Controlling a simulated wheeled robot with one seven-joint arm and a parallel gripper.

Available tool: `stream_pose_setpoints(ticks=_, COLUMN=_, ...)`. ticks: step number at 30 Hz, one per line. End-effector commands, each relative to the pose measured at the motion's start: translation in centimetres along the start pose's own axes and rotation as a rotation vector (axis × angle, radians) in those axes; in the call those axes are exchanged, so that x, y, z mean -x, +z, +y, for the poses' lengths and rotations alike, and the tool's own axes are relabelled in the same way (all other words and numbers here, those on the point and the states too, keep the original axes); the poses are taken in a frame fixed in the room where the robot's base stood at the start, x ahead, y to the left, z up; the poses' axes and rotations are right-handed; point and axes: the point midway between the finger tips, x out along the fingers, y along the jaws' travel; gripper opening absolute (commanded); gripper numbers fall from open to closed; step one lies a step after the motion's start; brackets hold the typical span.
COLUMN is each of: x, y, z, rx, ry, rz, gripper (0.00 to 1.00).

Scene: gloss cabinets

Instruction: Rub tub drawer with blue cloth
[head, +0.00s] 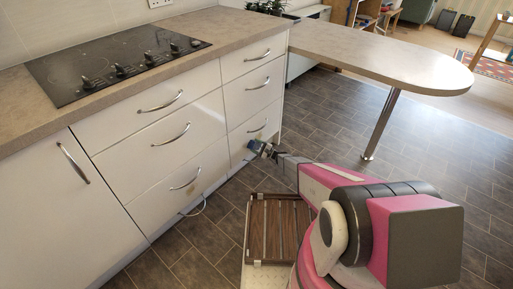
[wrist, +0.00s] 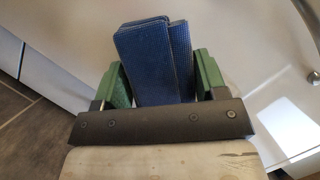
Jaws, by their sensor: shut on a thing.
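My gripper (head: 268,152) is stretched out low in front of the white drawer cabinet in the head view. It is shut on a folded blue cloth (wrist: 153,60), whose ridged layers stand up between the green fingers in the wrist view. The cloth also shows small in the head view (head: 256,146). It is close to the lowest drawer front of the right stack (head: 240,150); I cannot tell whether it touches. Two stacks of glossy white drawers with chrome bar handles are in view. Which one is the tub drawer is not marked.
A black hob (head: 115,63) lies in the worktop above the drawers. A rounded counter (head: 400,55) on a metal leg (head: 380,125) extends to the right. A wide drawer handle (head: 185,180) sticks out left of the gripper. Dark tiled floor (head: 430,150) is open under the counter.

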Motion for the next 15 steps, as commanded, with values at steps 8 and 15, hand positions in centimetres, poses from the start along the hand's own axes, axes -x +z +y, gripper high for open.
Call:
stream_pose_setpoints(ticks=8, x=-0.45, y=-0.2, z=-0.01, rx=0.0, ry=0.0, rz=0.0, gripper=0.47)
stream_pose_setpoints(ticks=15, x=-0.55, y=-0.35, z=-0.1, rx=0.0, ry=-0.001, rz=0.0, gripper=0.47)
